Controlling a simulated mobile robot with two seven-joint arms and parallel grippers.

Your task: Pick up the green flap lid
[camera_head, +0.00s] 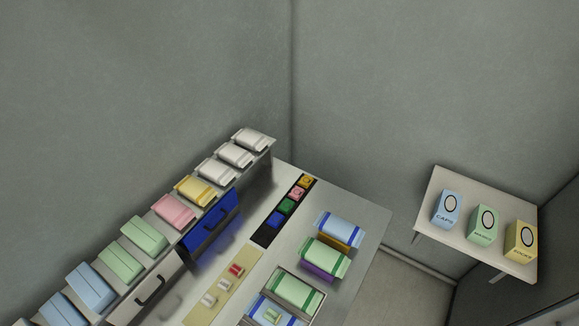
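I cannot tell for certain which green thing is the flap lid. Two pale green folded pieces, one (145,235) behind the other (121,262), lie on the long raised shelf at the left. A pale green pack with darker green bands (326,257) sits over a purple base on the table. Another green-banded pack (297,290) lies nearer me in a white-rimmed tray. A green box (484,225) with a black oval stands on the wall shelf. Neither of my grippers is in view.
The raised shelf also holds pink (174,211), yellow (195,190), white and blue pieces. Below are a blue drawer front (211,224) and a black strip (266,234) of coloured blocks. A wall shelf (437,184) at right holds blue and yellow boxes too.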

